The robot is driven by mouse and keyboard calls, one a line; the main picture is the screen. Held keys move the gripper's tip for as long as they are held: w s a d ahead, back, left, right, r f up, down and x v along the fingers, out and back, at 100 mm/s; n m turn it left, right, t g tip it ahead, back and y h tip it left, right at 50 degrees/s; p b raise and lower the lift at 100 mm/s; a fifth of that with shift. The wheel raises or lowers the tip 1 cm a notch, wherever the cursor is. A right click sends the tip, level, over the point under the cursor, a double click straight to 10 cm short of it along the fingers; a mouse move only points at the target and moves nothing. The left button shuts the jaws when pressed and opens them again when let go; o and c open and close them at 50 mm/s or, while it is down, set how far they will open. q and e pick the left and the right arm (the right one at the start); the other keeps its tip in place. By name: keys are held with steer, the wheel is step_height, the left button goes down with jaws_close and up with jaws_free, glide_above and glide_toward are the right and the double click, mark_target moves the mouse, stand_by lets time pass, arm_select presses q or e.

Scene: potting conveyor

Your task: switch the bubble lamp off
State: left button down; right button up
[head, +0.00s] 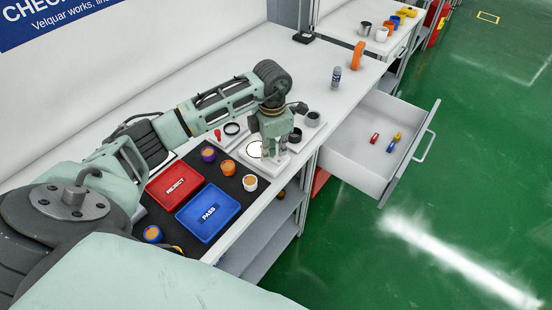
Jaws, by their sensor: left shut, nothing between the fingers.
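The bubble lamp (254,149) is a pale plate with a round, bright white disc ringed in dark, on the bench at the far end of the black mat. The disc looks lit. My left gripper (274,155) points down at the right side of the lamp, its fingers shut and empty. The fingers and wrist cover part of the plate, and I cannot make out the switch or tell whether the fingertips touch anything. My right gripper is not in view.
The red REJECT tray (157,198) and blue PASS tray (190,225) lie on the black mat (226,189), near several small cups. A black cup (295,135) and grey cup (313,119) stand right of the gripper. An open drawer (350,159) juts out rightward. The bench behind is mostly clear.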

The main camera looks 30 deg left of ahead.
arm_select(q)
steer(key=shift+s+f, duration=0.1)
steer(key=shift+f, duration=0.25)
steer(key=shift+r, duration=0.15)
steer(key=shift+r+p, duration=0.55)
steer(key=shift+r, duration=0.35)
steer(key=shift+r+p, duration=1.4)
steer(key=shift+r, duration=1.1)
